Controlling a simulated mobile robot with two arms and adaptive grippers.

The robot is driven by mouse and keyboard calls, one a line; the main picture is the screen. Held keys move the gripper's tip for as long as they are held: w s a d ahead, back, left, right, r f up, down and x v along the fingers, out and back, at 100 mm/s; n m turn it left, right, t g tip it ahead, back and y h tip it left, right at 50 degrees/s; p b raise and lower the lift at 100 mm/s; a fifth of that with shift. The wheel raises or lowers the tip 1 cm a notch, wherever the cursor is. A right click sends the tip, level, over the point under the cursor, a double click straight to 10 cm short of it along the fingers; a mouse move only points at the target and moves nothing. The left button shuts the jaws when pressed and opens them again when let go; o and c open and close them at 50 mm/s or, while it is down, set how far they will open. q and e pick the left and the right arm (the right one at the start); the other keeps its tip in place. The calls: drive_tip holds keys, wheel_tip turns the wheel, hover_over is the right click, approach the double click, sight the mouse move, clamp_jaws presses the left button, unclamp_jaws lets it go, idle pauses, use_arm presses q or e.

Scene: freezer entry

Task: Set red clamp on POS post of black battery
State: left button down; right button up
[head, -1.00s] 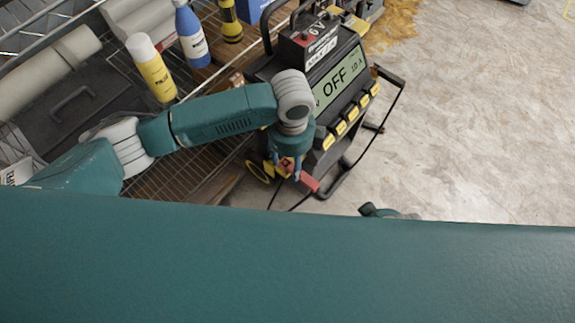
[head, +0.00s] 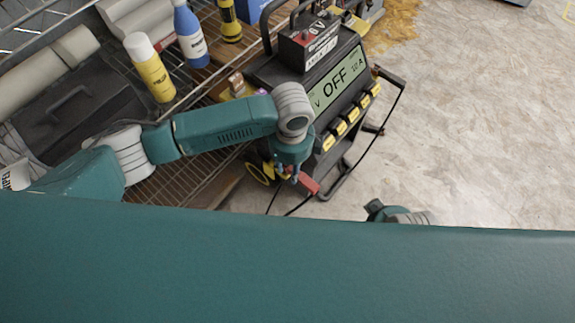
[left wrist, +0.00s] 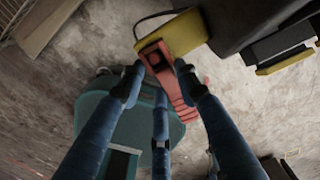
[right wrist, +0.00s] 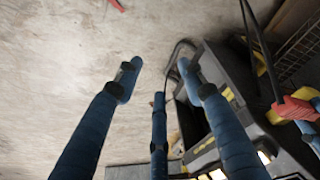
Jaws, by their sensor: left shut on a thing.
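The red clamp (head: 310,185) is low beside the near left corner of the charger. My left gripper (head: 288,172) is shut on it. In the left wrist view the red clamp (left wrist: 178,82) lies between the blue fingertips, beside a yellow piece (left wrist: 170,42). The black battery (head: 308,47), with a red-marked top and a 6V label, sits on top of the charger, above and apart from the clamp. I cannot make out its POS post. My right gripper (right wrist: 160,70) is open and empty in the right wrist view; the red clamp (right wrist: 294,109) shows at the right there.
The charger (head: 345,95) reads OFF and has yellow buttons along its front. A black cable (head: 385,125) loops at its right. A wire shelf at left holds a yellow bottle (head: 150,68), a blue bottle (head: 190,35) and a dark case (head: 70,115).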

use_arm(q)
drive_tip(key=shift+w+r, duration=0.1)
drive_tip(key=shift+r, duration=0.2)
drive_tip(key=shift+d+r, duration=0.1)
drive_tip(key=shift+r, duration=0.25)
wheel_tip(320, 180, up, 10)
drive_tip(key=p, duration=0.3)
wheel_tip(320, 180, up, 9)
drive_tip(key=p, duration=0.2)
hover_over(290, 170)
drive_tip(key=shift+r+p, duration=0.35)
drive_tip(key=shift+p, duration=0.3)
use_arm(e)
drive_tip(key=s+f, duration=0.4)
drive_tip(key=f, duration=0.5)
drive_tip(key=s+d+f+g, duration=0.1)
drive_tip(key=s+f, duration=0.3)
drive_tip(key=f, duration=0.5)
drive_tip(key=shift+f, duration=0.4)
use_arm(q)
drive_tip(key=shift+r, duration=0.15)
use_arm(e)
drive_tip(key=shift+d+f, duration=0.15)
drive_tip(key=shift+f, duration=0.2)
